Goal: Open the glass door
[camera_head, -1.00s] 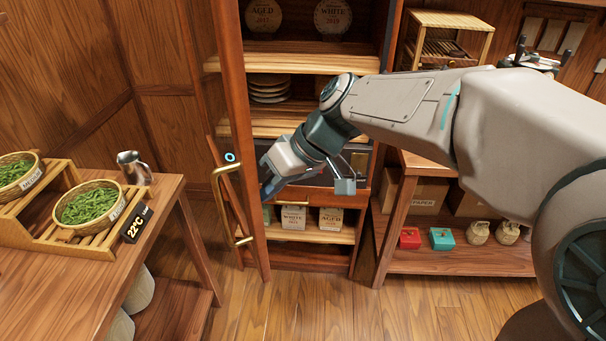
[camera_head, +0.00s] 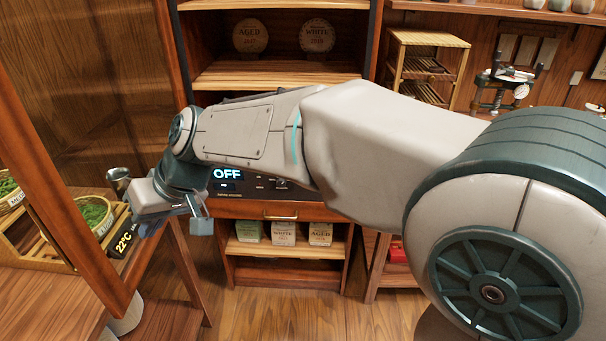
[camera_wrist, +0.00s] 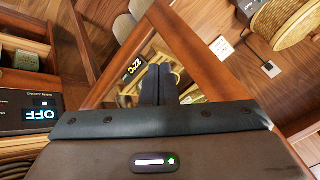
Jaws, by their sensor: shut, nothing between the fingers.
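The glass door (camera_head: 62,170) stands swung wide out from the cabinet, on the left in the head view. Its wooden frame slants across the left side, and its brass handle is out of sight. In the wrist view the door's frame (camera_wrist: 205,60) forms a corner around the glass. My gripper (camera_head: 146,226) is shut and empty near the door. In the wrist view its closed fingers (camera_wrist: 158,84) point toward the glass inside the frame corner; I cannot tell whether they touch it. The cabinet's shelves (camera_head: 270,75) are exposed, with my arm across them.
A wooden table with baskets of green leaves (camera_head: 95,215), a metal pitcher (camera_head: 118,182) and a 22°C display (camera_head: 124,243) stands at the left, partly behind the door. A cabinet panel reads OFF (camera_head: 227,174). A wooden rack (camera_head: 428,65) stands right. Floor before the cabinet is clear.

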